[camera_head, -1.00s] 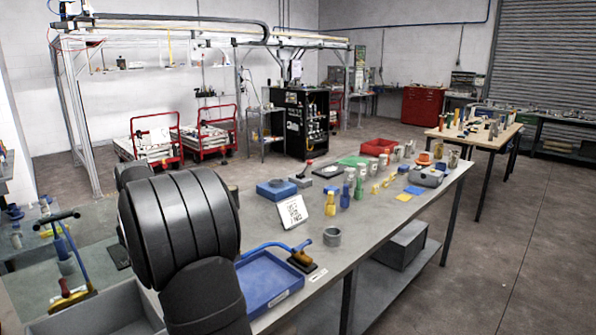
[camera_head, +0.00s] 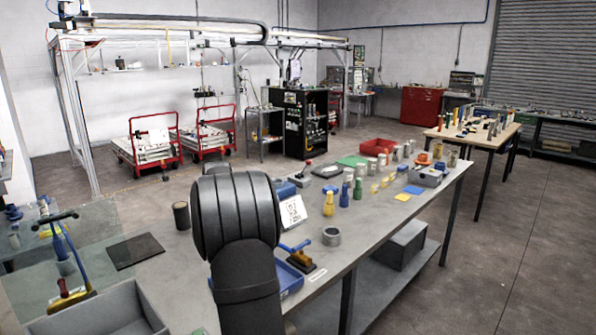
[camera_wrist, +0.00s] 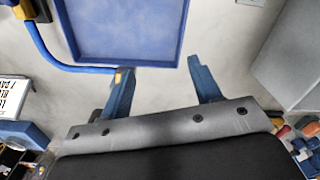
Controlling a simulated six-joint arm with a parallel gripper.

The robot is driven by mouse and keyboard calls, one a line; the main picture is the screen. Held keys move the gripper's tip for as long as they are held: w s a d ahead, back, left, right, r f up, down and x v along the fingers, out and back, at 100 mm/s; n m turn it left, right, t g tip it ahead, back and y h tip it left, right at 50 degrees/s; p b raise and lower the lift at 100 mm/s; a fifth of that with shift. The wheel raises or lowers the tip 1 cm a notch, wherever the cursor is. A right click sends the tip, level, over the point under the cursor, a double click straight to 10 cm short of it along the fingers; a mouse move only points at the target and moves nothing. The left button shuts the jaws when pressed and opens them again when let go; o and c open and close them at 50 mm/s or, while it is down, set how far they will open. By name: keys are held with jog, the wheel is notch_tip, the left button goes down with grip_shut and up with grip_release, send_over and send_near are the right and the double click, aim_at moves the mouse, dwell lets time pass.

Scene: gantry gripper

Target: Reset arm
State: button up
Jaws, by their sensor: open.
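My gripper (camera_wrist: 163,88) shows in the wrist view with its two blue fingers spread apart and nothing between them. Beyond the fingers are the bare grey bench top (camera_wrist: 220,40) and a blue tray (camera_wrist: 125,55). In the head view my dark arm stands over the near part of the bench (camera_head: 360,235), and the gripper itself is hidden behind it. The blue tray (camera_head: 291,279) is mostly covered by my arm there.
A blue-handled tool (camera_head: 300,258) and a grey ring (camera_head: 331,236) lie near the tray. A white code card (camera_head: 292,211), bottles and a red bin (camera_head: 377,147) stand farther along. A grey bin (camera_head: 100,310) is at lower left. A dark square plate (camera_head: 134,251) lies left of my arm.

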jog(key=w+d+f, duration=0.2)
jog(key=w+d, duration=0.1)
jog(key=d, duration=0.3)
jog(key=shift+n, duration=0.4)
notch_tip(320, 180, down, 8)
jog(key=shift+s+f, duration=0.1)
jog(key=shift+f, duration=0.6)
jog(key=shift+c, duration=0.2)
